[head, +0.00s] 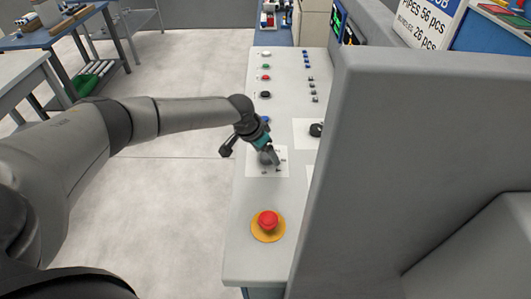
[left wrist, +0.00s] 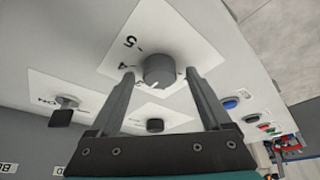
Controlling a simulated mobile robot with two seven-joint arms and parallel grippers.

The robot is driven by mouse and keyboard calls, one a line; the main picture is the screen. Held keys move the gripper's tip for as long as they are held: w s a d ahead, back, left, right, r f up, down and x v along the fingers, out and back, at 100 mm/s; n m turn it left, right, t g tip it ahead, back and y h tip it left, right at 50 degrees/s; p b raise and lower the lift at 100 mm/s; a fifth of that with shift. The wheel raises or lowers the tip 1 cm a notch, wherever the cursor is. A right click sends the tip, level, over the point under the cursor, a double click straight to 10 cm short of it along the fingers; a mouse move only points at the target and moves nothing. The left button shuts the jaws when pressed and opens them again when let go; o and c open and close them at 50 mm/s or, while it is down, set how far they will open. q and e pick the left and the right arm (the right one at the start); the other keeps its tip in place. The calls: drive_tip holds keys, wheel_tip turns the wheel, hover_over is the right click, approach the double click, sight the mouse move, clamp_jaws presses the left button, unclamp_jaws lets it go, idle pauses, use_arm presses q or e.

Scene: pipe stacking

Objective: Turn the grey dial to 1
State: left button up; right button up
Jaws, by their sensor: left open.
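The grey dial (left wrist: 158,68) sits on a white plate with a printed number scale (left wrist: 125,52) on the control panel. The numbers 5 and 4 can be read in the left wrist view, and a small white mark shows on the dial's edge. My left gripper (left wrist: 160,76) is open, with one finger on each side of the dial and no clear grip on it. In the head view my left gripper (head: 270,158) is over the dial's white plate (head: 283,168) and largely hides the dial. My right gripper is not in view.
A red push button (head: 268,219) on a yellow base is near the panel's front end. A black knob (head: 316,130) is right of the gripper. Several coloured buttons line the panel (head: 285,80) farther back. A tall grey housing (head: 400,130) stands close on the right.

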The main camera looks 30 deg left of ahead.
use_arm(q)
drive_tip(key=shift+c, duration=0.4)
clamp_jaws()
idle(0.4)
